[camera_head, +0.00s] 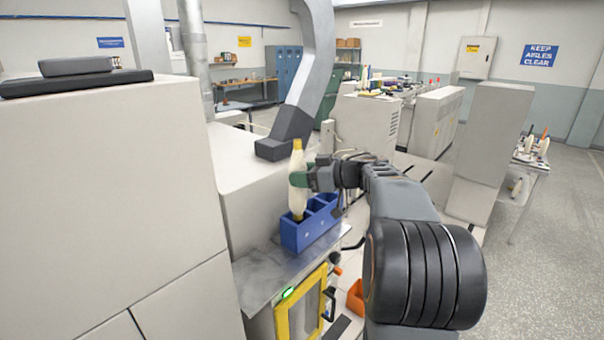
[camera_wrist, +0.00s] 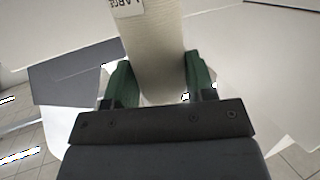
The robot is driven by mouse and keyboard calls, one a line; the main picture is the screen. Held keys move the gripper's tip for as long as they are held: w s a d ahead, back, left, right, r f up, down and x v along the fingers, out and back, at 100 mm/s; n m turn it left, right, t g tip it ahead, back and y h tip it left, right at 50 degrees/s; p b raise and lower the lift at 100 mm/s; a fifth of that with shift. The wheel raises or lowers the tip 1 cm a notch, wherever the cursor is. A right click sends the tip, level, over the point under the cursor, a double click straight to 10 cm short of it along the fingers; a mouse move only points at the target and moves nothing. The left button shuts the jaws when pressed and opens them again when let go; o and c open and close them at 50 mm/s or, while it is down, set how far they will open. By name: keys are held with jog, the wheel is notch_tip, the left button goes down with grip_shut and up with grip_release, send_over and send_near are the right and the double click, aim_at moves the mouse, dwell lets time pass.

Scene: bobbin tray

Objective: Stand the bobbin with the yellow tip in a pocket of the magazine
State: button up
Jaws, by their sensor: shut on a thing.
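The bobbin (camera_head: 298,185) is cream-coloured with a yellow tip and stands upright in the head view. My gripper (camera_head: 303,178) is shut on it around its middle. In the wrist view the bobbin (camera_wrist: 155,50), with part of a printed label, sits between the two green fingers of my gripper (camera_wrist: 158,82). The blue magazine (camera_head: 309,231) rests on a metal shelf. The bobbin's lower end is at the magazine's left pocket; I cannot tell whether it touches the pocket floor. The pocket to the right looks empty, and my arm is close beside the magazine's right end.
The metal shelf (camera_head: 262,272) is clear to the left and front of the magazine. A large pale machine housing (camera_head: 245,175) stands right behind it. A yellow-framed panel (camera_head: 301,308) lies below the shelf, with an orange bin (camera_head: 355,297) to its right.

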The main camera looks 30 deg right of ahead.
aim_at(303, 204)
jog(key=shift+f+b, duration=1.85)
jog(key=shift+f, duration=2.55)
jog(key=o, duration=1)
jog(key=shift+o, duration=0.2)
jog(key=shift+s, duration=0.1)
